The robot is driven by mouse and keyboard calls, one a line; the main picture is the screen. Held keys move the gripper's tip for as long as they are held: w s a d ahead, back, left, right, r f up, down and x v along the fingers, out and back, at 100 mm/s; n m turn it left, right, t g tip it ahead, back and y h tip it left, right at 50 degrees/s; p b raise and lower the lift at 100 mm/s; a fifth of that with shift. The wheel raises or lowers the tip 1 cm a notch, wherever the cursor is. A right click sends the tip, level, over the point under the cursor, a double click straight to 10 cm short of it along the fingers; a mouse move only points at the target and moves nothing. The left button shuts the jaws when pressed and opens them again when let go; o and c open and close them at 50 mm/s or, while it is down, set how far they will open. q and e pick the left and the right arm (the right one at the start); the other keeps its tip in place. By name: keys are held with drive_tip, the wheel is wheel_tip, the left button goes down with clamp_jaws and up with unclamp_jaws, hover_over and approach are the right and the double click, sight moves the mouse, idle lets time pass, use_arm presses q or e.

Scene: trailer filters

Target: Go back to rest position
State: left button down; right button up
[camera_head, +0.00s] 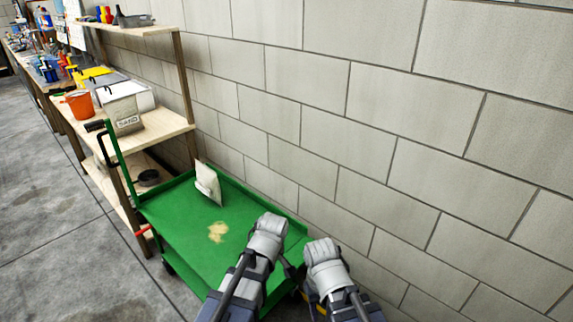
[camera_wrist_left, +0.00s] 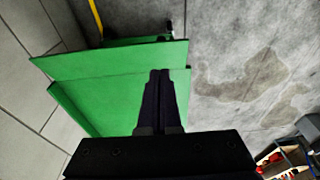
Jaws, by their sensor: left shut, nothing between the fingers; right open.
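My left gripper (camera_wrist_left: 160,74) is shut and empty in the left wrist view, its black fingers together in front of the green cart. In the head view my two arms come up from the bottom edge side by side, over and beside the near right end of the cart. My right gripper (camera_head: 305,288) is open, at the cart's near right corner; its fingers are small and partly hidden by my wrists. The green cart (camera_head: 175,213) also shows in the left wrist view (camera_wrist_left: 110,98).
A wooden shelf (camera_head: 160,128) holds a SAND box (camera_head: 125,118) and an orange bucket (camera_head: 80,104). A block wall (camera_head: 400,130) runs close on the right. Concrete floor (camera_head: 60,225) is clear at left.

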use_arm(q)
drive_tip(key=s+d+m+g, duration=0.1)
drive_tip(key=s+d+m, duration=0.3)
drive_tip(key=s+m, duration=0.75)
wheel_tip(320, 180, up, 17)
drive_tip(key=w+m+p, duration=0.1)
drive_tip(key=m+p, duration=0.1)
drive_tip(key=p, duration=1.5)
drive_tip(key=shift+w+d+m, duration=0.2)
drive_tip(key=shift+w+m, duration=0.1)
drive_tip(key=shift+m, duration=0.05)
drive_tip(key=shift+f, duration=0.15)
